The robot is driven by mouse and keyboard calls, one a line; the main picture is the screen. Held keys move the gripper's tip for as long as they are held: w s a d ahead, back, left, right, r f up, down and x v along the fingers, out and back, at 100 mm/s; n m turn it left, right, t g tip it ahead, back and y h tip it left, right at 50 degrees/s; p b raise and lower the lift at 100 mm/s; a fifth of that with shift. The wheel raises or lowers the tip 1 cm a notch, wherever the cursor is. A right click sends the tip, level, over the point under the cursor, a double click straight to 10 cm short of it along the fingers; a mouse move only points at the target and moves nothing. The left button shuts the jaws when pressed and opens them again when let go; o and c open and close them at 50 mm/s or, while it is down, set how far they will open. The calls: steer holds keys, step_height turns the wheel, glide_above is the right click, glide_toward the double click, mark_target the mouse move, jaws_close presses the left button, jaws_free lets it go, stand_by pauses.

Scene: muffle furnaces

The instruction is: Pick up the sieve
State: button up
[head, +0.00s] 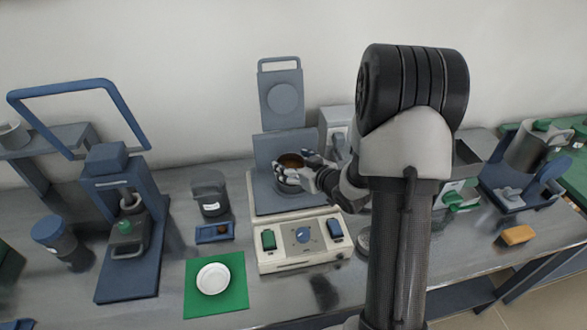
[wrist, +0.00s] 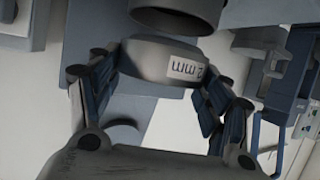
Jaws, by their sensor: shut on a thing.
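The sieve (wrist: 150,62) is a round grey metal ring with a white label reading "2 mm", upside down in the wrist view. My gripper (wrist: 162,80) is shut on it, one finger on each side. In the head view the sieve (head: 288,180) is at the cream and grey machine (head: 303,250), with brown material showing inside its rim. My gripper (head: 310,166) reaches it from the right and partly hides it. Another round grey vessel (wrist: 172,14) lies just past the sieve in the wrist view. I cannot tell whether the two touch.
The machine's upright grey panel (head: 281,100) stands behind the sieve. A grey canister (head: 209,193) and a blue tray (head: 215,232) are to the left. A white dish (head: 213,278) sits on a green mat (head: 196,302). A blue press (head: 125,220) stands farther left.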

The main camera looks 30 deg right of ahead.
step_height(320, 180, up, 18)
steer(key=p, duration=0.6)
steer(key=shift+f, duration=0.25)
